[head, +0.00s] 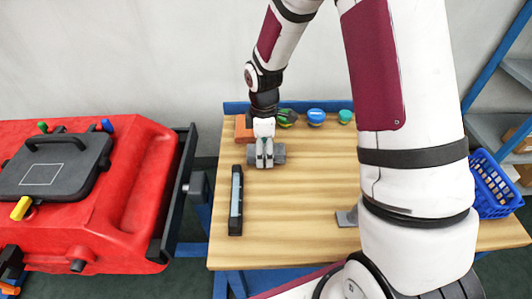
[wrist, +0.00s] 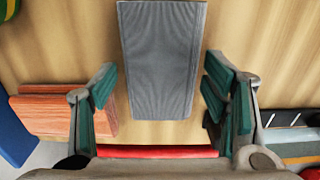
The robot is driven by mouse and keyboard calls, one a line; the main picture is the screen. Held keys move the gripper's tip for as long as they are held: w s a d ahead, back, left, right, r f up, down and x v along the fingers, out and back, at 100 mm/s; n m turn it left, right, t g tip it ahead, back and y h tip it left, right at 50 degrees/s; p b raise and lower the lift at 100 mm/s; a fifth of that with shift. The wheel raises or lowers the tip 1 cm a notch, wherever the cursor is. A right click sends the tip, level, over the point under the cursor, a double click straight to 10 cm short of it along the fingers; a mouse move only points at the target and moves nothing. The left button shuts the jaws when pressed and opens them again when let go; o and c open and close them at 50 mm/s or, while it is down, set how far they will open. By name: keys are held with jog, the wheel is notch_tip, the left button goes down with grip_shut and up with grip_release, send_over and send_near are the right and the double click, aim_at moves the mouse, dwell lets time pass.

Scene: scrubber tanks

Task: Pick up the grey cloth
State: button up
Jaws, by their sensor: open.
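The grey cloth (head: 279,153) lies flat on the wooden workbench (head: 300,205), near its back left. In the wrist view the open fingers (wrist: 163,95) stand on either side of the cloth's near end, with bare wood showing on both sides. Nothing is held. The fingers' exact height above the bench cannot be told.
A reddish-brown block (wrist: 45,112) lies close to the left finger. A long black-edged tool (head: 236,200) lies at the bench's left. Blue (head: 316,116) and green (head: 345,116) round items stand behind. A red machine (head: 120,200) is left, a blue basket (head: 493,185) right.

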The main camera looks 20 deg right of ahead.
jog(key=c, duration=0.8)
jog(key=shift+r, duration=0.1)
jog(key=shift+r, duration=0.6)
notch_tip(320, 180, up, 2)
jog(key=shift+r, duration=0.15)
jog(key=s+a, duration=0.1)
jog(key=s, duration=0.4)
jog(key=s+a+r, duration=0.1)
jog(key=s, duration=0.4)
jog(key=s+a, duration=0.1)
jog(key=s, duration=0.4)
jog(key=shift+s+a+r, duration=0.2)
jog(key=shift+s, duration=0.15)
